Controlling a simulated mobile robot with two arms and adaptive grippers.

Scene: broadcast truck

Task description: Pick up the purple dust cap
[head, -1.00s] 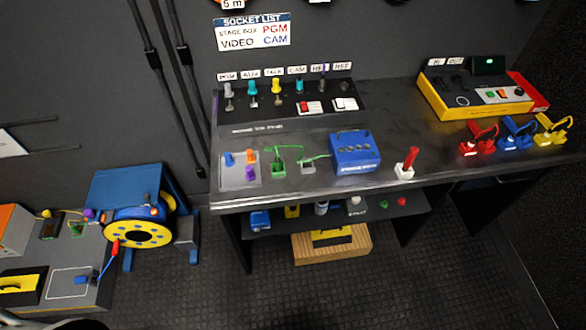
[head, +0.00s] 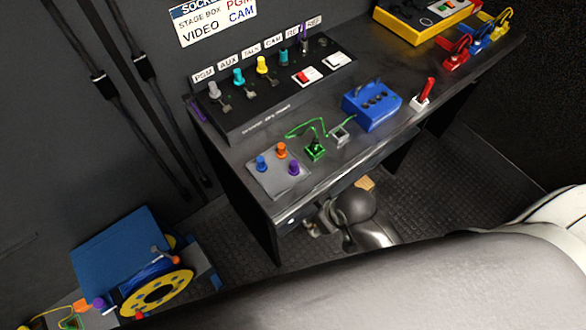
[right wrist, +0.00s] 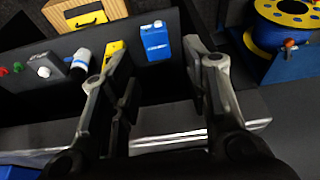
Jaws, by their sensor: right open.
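A small purple dust cap (head: 294,167) stands on a grey pad (head: 279,184) near the front left of the dark workbench, with a blue cap (head: 262,163) and an orange cap (head: 281,150) beside it. My right gripper (head: 314,224) is low at the bench's front edge, to the lower right of the pad and apart from the cap. It is partly hidden by my own arm. In the right wrist view, its two fingers (right wrist: 163,80) are spread with nothing between them, facing the shelf under the bench; no purple cap shows there. My left gripper is not in view.
Behind the pad is a black socket panel (head: 262,84). A blue box (right wrist: 156,41) and other items sit on the lower shelf. A cable reel (head: 155,292) stands at lower left.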

